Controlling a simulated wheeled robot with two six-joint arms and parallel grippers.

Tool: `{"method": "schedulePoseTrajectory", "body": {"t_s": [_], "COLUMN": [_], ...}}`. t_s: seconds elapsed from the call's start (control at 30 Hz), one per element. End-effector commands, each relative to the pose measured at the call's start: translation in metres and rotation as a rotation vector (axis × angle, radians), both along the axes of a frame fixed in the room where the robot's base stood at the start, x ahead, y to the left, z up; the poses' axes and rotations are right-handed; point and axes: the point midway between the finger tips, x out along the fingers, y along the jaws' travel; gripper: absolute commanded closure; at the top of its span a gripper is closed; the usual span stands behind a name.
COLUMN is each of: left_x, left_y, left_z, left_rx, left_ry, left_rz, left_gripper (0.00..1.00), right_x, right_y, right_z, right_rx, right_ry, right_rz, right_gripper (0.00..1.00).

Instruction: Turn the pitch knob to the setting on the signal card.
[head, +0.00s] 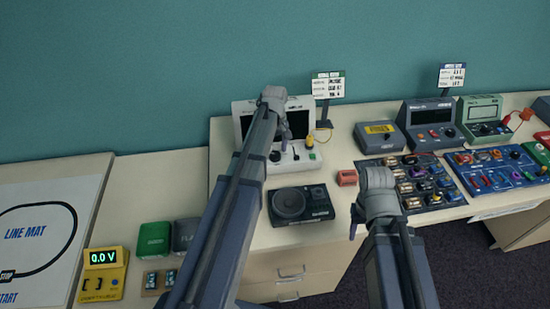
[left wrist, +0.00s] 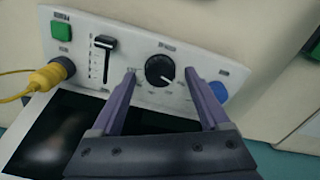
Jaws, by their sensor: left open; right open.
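The pitch knob (left wrist: 160,69) is a round black dial with a pale pointer mark on the white panel in the left wrist view. My left gripper (left wrist: 160,74) is open, with one fingertip on each side of the knob; I cannot tell whether they touch it. In the head view my left gripper (head: 285,134) is over the white device (head: 309,158) and hides the knob. A card with small print (head: 328,86) stands behind that device; its setting is too small to read. My right gripper (head: 355,218) is open and empty, low over the table's front.
On the panel are a black slider (left wrist: 105,43), a green button (left wrist: 61,31), a blue button (left wrist: 217,92) and a yellow plug (left wrist: 50,76). A black speaker box (head: 298,205) stands in front of the device. Component boards (head: 412,181) lie to the right.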

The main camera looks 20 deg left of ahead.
Motion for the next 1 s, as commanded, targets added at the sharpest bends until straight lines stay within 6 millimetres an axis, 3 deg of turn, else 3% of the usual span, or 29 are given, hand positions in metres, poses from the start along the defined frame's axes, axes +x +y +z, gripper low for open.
{"method": "schedulePoseTrajectory", "body": {"t_s": [0.1, 0.4, 1.0], "left_x": [0.0, -0.0001, 0.0], "left_y": [-0.0001, -0.0001, 0.0], "left_z": [-0.0111, -0.0102, -0.0103], "left_rx": [0.0, 0.0, 0.0], "left_ry": [0.0, 0.0, 0.0], "left_rz": [0.0, 0.0, 0.0], "left_gripper": [0.21, 0.22, 0.9], "right_x": [-0.0001, 0.0, 0.0], "right_y": [0.0, 0.0, 0.0], "right_z": [-0.0111, -0.0103, -0.0103], "right_rx": [0.0, 0.0, 0.0], "right_ry": [0.0, 0.0, 0.0], "right_rz": [0.0, 0.0, 0.0], "right_gripper": [0.5, 0.5, 0.5]}}
